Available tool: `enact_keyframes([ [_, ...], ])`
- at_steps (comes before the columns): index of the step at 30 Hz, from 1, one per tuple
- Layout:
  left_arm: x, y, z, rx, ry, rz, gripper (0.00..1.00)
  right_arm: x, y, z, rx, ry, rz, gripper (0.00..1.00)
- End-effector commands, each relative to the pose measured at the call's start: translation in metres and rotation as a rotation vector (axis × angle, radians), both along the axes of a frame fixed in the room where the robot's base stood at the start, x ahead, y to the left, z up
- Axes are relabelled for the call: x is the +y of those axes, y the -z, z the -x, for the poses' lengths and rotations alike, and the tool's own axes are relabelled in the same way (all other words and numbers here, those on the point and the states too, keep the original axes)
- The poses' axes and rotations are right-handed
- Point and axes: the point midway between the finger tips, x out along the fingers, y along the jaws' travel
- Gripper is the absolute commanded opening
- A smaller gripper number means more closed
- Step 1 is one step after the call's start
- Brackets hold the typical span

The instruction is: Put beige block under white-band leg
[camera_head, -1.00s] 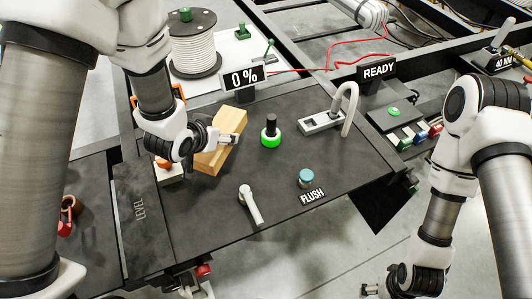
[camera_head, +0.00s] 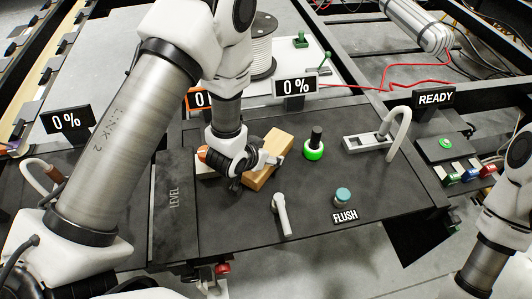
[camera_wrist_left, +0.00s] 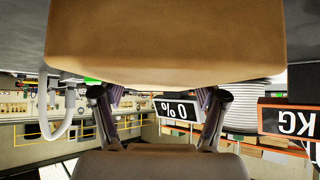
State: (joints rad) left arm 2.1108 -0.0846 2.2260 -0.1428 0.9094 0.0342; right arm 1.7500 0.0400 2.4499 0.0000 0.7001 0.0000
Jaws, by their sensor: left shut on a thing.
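The beige block (camera_head: 270,165) is a light wooden block at the left part of the dark panel (camera_head: 235,225). It lies tilted in the picture. My left gripper (camera_head: 270,160) is shut on it from the left. I cannot tell whether the block touches the panel. In the left wrist view the block (camera_wrist_left: 165,40) fills the top, with my left gripper's finger links below it. I cannot make out a white-band leg in any view. My right arm shows at the right edge, with its gripper out of view.
A black knob with a green ring (camera_head: 314,146), a white lever (camera_head: 281,215), a teal FLUSH button (camera_head: 343,196) and a curved tap (camera_head: 398,130) stand on the panel. A cable spool (camera_head: 263,45) stands behind. A 0 % sign (camera_head: 66,121) stands at the left.

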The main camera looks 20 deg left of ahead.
Motion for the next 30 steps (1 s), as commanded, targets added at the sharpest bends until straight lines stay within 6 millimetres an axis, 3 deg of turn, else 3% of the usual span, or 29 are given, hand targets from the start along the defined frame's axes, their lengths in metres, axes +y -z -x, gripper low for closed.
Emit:
enact_keyframes([
  [2,0.0,0.004,0.0,-0.001,0.0,0.0,0.17,0.0,0.003,0.0,0.0,0.0,0.0,0.78],
  [3,0.0,0.003,0.0,0.0,0.0,0.0,0.79,0.0,0.002,0.0,0.0,0.0,0.0,0.78],
  [5,0.0,0.003,0.0,0.0,0.0,0.0,0.97,0.0,0.002,0.0,0.0,0.0,0.0,0.78],
  [17,0.0,-0.003,0.0,0.0,0.0,0.0,0.97,0.0,-0.002,0.0,0.0,0.0,0.0,0.78],
  [20,0.002,-0.011,0.01,0.0,0.0,0.0,0.97,0.0,0.001,0.0,0.0,0.0,0.0,0.78],
  [30,0.013,-0.067,0.066,-0.001,-0.001,0.001,0.97,0.0,0.006,0.0,0.0,0.0,0.0,0.78],
])
